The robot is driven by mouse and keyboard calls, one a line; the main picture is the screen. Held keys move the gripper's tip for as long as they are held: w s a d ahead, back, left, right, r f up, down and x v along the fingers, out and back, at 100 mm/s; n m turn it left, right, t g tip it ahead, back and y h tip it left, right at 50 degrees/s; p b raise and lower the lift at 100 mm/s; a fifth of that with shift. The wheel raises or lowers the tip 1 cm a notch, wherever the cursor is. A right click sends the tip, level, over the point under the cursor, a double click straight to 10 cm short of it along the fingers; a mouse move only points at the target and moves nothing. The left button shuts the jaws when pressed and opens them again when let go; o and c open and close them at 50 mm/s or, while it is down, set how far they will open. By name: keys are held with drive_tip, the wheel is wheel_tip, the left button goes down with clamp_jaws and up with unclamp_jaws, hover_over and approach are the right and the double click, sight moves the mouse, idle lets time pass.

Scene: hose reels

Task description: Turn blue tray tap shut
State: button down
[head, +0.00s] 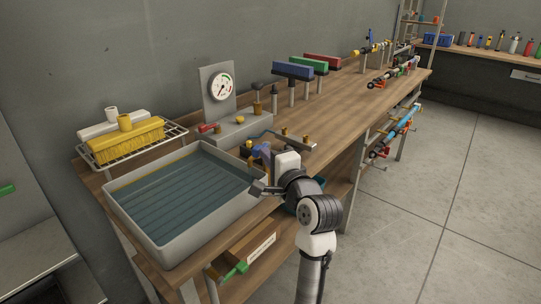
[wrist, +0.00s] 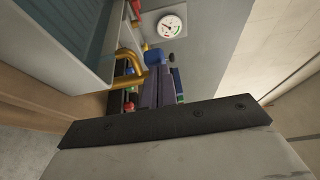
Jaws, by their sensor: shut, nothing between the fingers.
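The grey tray (head: 118,206) holds bluish water at the front left of the bench. At its right edge, a brass spout (wrist: 129,58) curves over the rim in the wrist view. A small blue tap handle (wrist: 155,55) sits right of this spout. My gripper (wrist: 160,75) shows as dark purplish fingers, shut and empty, with their tips close to the blue handle; I cannot tell whether they touch. In the head view my gripper (head: 262,153) is beside the tray's right side, and my wrist hides much of the tap.
A pressure gauge (head: 221,87) stands on a grey block behind. A wire rack (head: 180,130) holds a yellow brush. A red knob (wrist: 129,106) is close below the spout. Floor (head: 420,210) to the right is clear.

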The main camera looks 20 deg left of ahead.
drive_tip(key=shift+s+a+p, duration=0.2)
drive_tip(key=shift+a+p, duration=0.7)
drive_tip(key=shift+s+a, duration=0.1)
drive_tip(key=shift+a, duration=0.05)
